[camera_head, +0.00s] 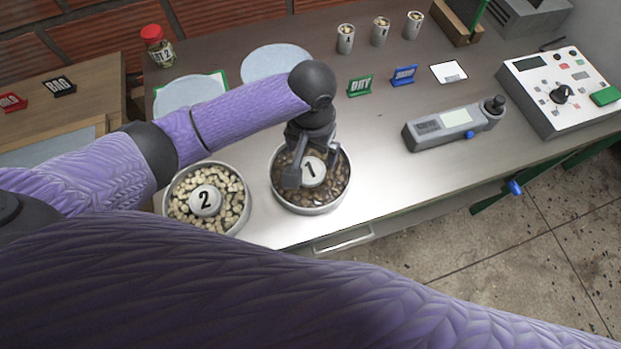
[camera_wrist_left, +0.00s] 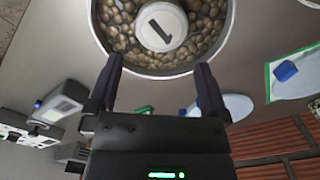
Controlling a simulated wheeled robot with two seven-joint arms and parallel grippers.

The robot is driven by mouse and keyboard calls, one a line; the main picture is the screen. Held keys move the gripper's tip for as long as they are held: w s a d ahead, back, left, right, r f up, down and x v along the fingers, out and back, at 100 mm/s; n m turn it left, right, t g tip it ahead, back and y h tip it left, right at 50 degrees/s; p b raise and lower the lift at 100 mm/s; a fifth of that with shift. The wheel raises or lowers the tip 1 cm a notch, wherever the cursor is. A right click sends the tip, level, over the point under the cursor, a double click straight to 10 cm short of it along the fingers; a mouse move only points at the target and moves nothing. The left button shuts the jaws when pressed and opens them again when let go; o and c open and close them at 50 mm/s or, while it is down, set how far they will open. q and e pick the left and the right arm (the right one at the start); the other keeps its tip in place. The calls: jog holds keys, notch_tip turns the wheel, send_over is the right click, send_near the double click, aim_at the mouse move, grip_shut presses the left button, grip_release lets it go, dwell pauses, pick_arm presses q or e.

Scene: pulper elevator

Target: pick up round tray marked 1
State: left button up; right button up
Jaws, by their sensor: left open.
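The round tray marked 1 (camera_head: 316,207) is a metal dish of brown beans on the steel table. A white knob with a black 1 (camera_head: 313,169) stands at its middle. My left gripper (camera_head: 302,178) is open over this tray, its fingers pointing down near the knob. In the left wrist view the tray (camera_wrist_left: 160,72) is at the top, with the knob (camera_wrist_left: 161,27) beyond the two spread fingertips (camera_wrist_left: 158,70). I cannot tell whether the fingers touch anything. My right gripper is not in view.
The round tray marked 2 (camera_head: 239,229), with pale beans, stands close on the left. Behind are a green sign (camera_head: 360,86), a blue sign (camera_head: 404,75) and several small cups (camera_head: 380,31). A grey meter (camera_head: 454,124) and a control box (camera_head: 562,92) stand on the right.

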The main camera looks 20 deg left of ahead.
aim_at(310, 170)
pick_arm(q)
notch_tip(310, 170, down, 7)
jog(key=b, duration=0.2)
jog(key=shift+s+a+b, duration=0.15)
jog(key=shift+b, duration=0.15)
jog(key=shift+r, duration=0.15)
jog(key=c, duration=1.3)
